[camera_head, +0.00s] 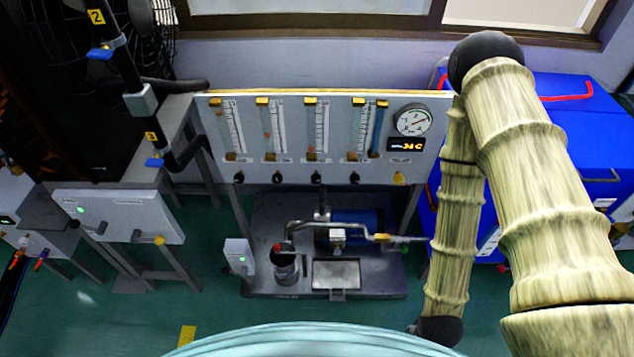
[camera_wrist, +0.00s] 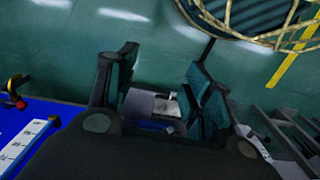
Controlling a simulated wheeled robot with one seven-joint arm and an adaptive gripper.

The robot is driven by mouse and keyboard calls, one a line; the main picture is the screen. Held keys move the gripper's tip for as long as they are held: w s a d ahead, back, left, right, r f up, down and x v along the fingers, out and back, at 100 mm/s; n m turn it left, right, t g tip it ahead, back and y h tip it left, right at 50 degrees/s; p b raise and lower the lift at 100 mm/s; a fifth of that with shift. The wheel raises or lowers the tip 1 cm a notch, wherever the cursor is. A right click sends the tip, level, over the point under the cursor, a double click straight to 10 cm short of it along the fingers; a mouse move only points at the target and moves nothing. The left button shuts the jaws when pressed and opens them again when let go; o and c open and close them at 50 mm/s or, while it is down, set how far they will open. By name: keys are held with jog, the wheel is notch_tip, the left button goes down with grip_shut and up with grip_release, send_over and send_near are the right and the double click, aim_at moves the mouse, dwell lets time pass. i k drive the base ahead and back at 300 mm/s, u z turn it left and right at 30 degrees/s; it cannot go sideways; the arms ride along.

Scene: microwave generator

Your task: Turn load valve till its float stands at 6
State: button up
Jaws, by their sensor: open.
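A white panel (camera_head: 285,140) carries several upright flow tubes with scales. Small black knobs (camera_head: 316,178) sit in a row under the tubes, and a yellow knob (camera_head: 399,178) is at the right end. The labels are too small to read, so I cannot tell which knob is the load valve. Reddish floats (camera_head: 311,149) show faintly in some tubes; their readings cannot be made out. My gripper (camera_wrist: 162,72) is open and empty in the wrist view, above the green floor and away from the panel knobs. It cannot be made out in the head view.
A round gauge (camera_head: 414,120) and an orange display (camera_head: 406,145) are at the panel's right. A pump rig with a bent pipe (camera_head: 335,226) stands below on a grey base. Blue cabinets (camera_head: 590,130) stand at the right. Green floor (camera_head: 110,325) is open at lower left.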

aim_at(316, 177)
jog(key=z, duration=2.05)
jog(key=k, duration=1.15)
jog(key=u, duration=2.05)
